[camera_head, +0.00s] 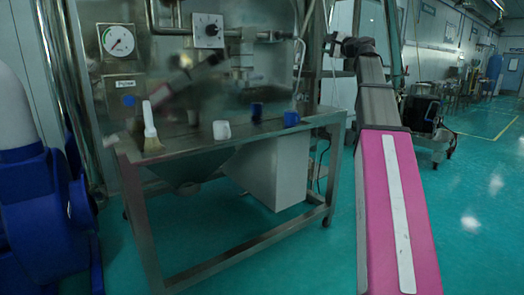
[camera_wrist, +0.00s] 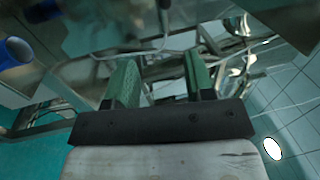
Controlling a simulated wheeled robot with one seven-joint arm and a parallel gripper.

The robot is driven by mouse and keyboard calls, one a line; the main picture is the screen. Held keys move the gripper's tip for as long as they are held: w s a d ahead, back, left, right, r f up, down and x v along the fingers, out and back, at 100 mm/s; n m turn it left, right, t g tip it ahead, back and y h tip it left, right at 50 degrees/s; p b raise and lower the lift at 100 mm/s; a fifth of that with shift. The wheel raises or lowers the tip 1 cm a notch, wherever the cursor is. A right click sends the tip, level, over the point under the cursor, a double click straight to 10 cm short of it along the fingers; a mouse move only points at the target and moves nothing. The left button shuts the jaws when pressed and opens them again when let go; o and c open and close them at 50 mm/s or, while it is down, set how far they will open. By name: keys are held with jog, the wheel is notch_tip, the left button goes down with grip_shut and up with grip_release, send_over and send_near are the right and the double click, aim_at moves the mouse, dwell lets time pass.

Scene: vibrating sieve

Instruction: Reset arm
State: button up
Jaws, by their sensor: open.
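My gripper (camera_wrist: 159,75) shows in the wrist view with its two green fingers apart and nothing between them. In the head view my arm rises on the right side, to the right of the metal table (camera_head: 240,137). The gripper end is small and dark there, and its fingers cannot be made out. A blue cup-like object (camera_wrist: 14,52) is at the upper left of the wrist view, apart from the fingers.
On the table are a brush (camera_head: 150,128), a white cup (camera_head: 221,130) and blue items (camera_head: 291,119). A steel panel with a gauge (camera_head: 117,40) and a dial (camera_head: 208,30) stands behind. A blue machine (camera_head: 40,215) is at left. Open floor lies right.

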jog(key=s+a+f+n+g+h, duration=0.1)
jog(key=a+f+g+h, duration=0.1)
jog(key=f, duration=1.3)
jog(key=s+a+f+n+g+h, duration=0.1)
jog(key=a+f+n+g, duration=0.15)
jog(key=f, duration=1.25)
jog(key=s+a+f+n+g+h, duration=0.1)
jog(key=a+f+g+h, duration=0.15)
jog(key=f, duration=1.25)
jog(key=s+f+n+g+h, duration=0.3)
jog(key=s+f+g, duration=0.1)
jog(key=s+f, duration=0.9)
jog(key=s+f+n+g+h, duration=0.3)
jog(key=s+f+g, duration=0.2)
jog(key=s+f, duration=0.8)
notch_tip(320, 180, down, 8)
jog(key=shift+s+f, duration=0.1)
jog(key=shift+s, duration=0.2)
jog(key=shift+d, duration=0.1)
